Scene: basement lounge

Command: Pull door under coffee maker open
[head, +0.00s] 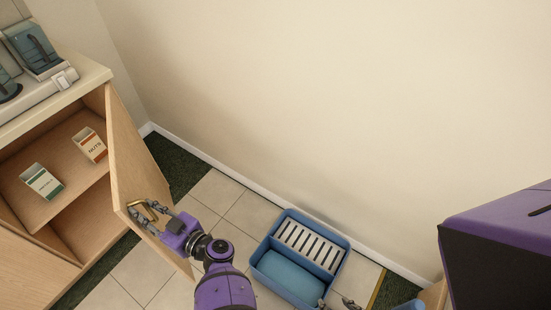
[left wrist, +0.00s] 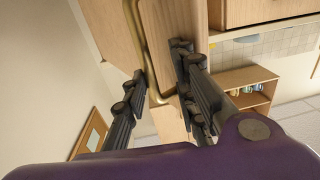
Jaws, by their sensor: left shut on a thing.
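The coffee maker (head: 30,50) stands on the counter at the upper left. The wooden door (head: 130,150) under it stands wide open, swung out from the cabinet, and also fills part of the left wrist view (left wrist: 170,40). My left gripper (head: 148,210) is shut on the door's brass handle (left wrist: 140,50), near the door's free edge. One finger shows on each side of the handle in the left wrist view. Small grey tips at the bottom edge of the head view look like my right gripper (head: 337,303), mostly cut off.
The open cabinet shelf (head: 65,185) holds a green-and-white box (head: 41,182) and a red-and-white box (head: 90,145). A blue bin (head: 272,245) with a slatted tray stands on the tiled floor right of my left arm. A plain wall (head: 320,110) rises behind.

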